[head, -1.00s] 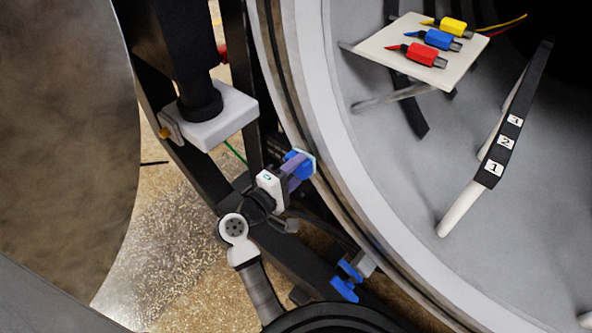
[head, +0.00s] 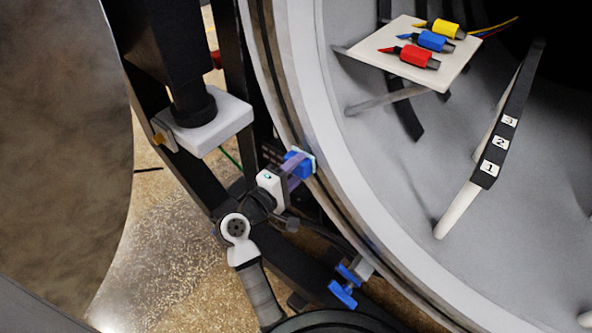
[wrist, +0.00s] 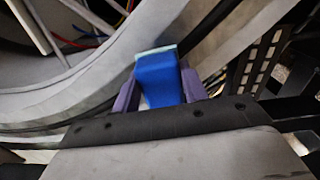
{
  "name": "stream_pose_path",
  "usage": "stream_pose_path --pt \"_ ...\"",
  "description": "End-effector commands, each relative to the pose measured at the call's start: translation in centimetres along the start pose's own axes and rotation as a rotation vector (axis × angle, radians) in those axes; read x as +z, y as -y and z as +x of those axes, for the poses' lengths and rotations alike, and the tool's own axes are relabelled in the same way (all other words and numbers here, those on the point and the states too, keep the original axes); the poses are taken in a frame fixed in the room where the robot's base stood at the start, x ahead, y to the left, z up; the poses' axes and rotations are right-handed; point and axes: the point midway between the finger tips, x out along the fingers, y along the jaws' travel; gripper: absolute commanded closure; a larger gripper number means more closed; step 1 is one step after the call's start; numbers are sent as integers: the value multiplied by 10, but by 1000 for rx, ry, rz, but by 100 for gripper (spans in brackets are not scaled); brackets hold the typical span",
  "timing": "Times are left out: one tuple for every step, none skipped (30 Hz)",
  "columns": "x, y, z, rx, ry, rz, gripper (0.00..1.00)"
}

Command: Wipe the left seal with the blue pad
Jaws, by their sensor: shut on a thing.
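My gripper (head: 290,172) is shut on the blue pad (head: 297,163), whose pale face points toward the chamber rim. In the wrist view the pad (wrist: 158,80) stands between the purple fingers with its light top edge beside the grey rim. The left seal appears as a dark ring line (head: 268,60) along the left side of the round chamber opening. The pad is at the lower left of this rim and covers part of it. I cannot tell whether the pad's face touches the seal.
Inside the chamber, a white plate (head: 395,62) bears red, blue and yellow connectors. A dark bar labelled 1, 2, 3 (head: 487,172) stands to its right. A blue clamp (head: 345,286) sits below the gripper on the rim. A large round door (head: 60,140) fills the left.

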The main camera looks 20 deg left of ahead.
Motion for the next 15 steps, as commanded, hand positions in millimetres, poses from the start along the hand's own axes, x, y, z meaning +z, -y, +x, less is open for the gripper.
stream_pose_path --pt "-1 -3 0 1 0 3 84" --pt "-2 -5 0 1 0 4 84" --pt "-3 -8 0 1 0 5 84" --pt "-4 -10 0 1 1 4 84" --pt "-5 -12 0 0 1 4 84" --pt "-6 -15 0 0 2 4 84" --pt "-7 -18 0 1 2 5 84" --pt "-8 -20 -1 1 2 5 84" --pt "-10 -24 -1 1 1 4 84" --pt "-12 -26 -1 0 0 4 84" --pt "-13 -28 -2 1 0 4 84" --pt "-14 -31 -2 1 0 5 84" --pt "-15 -33 -2 1 1 4 84" --pt "-15 -34 -2 1 1 3 84" --pt "-16 -35 -2 1 1 2 84"
